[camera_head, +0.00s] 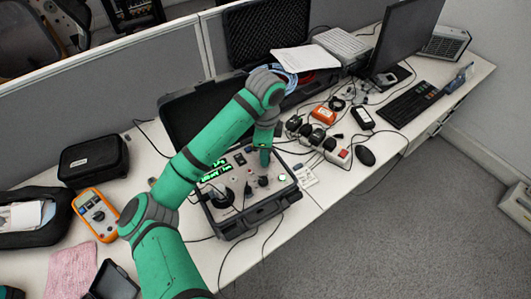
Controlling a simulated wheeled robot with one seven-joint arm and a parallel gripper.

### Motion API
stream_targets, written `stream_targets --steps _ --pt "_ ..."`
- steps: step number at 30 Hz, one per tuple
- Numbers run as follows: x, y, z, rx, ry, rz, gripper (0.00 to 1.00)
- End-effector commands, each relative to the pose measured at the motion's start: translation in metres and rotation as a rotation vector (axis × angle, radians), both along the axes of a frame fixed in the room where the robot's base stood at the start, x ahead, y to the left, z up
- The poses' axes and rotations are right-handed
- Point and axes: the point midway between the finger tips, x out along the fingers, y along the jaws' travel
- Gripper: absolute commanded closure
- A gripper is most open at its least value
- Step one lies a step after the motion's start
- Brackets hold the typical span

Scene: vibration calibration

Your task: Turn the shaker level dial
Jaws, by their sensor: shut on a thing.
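The shaker unit (251,215) is a dark case on the white desk with its lid open behind it. My gripper (264,164) points down at the far right part of the panel. It is shut on a small dial there, which the fingers mostly hide. I cannot read the dial's setting or the displays. A dark knob (263,181) shows just in front of the gripper.
A multimeter (96,214) and a black pouch (93,160) lie left of the unit. A power strip (335,152), cables, a mouse (365,156), a keyboard (410,102) and a monitor (404,35) crowd the right. A grey partition (110,80) runs behind the desk.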

Motion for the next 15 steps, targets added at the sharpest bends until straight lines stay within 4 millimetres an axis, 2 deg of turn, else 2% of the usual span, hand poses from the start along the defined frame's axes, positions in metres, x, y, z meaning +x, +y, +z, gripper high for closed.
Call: stream_targets --steps 15 --pt "0.0004 0.0001 0.001 0.0 -0.002 -0.047 0.99"
